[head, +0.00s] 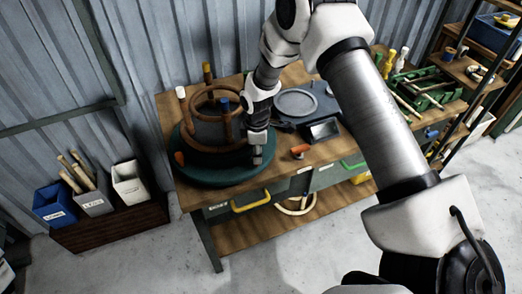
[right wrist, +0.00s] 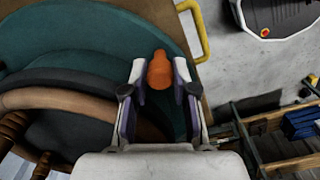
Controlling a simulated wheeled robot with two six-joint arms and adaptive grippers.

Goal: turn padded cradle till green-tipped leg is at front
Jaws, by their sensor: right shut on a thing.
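The padded cradle (head: 200,172) is a round dark-green base on the left of the workbench, with a rattan frame (head: 195,119) of legs pointing up. A white-tipped leg (head: 181,92) is at the left, a yellow-tipped leg (head: 207,68) at the back and a blue-tipped leg (head: 224,102) nearer the front. I see no green tip; my arm covers the right side. An orange knob (head: 179,158) shows on the base's left edge. My right gripper (head: 257,158) is at the base's front right edge, shut on another orange knob (right wrist: 159,72). My left gripper is not in view.
A dark plate with a grey ring (head: 297,103) lies right of the cradle. A small orange-ended object (head: 300,151) is on the bench. A yellow drawer handle (head: 250,203) sticks out below the front edge. Bins (head: 93,200) stand on the left; a green tool tray (head: 430,88) is at right.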

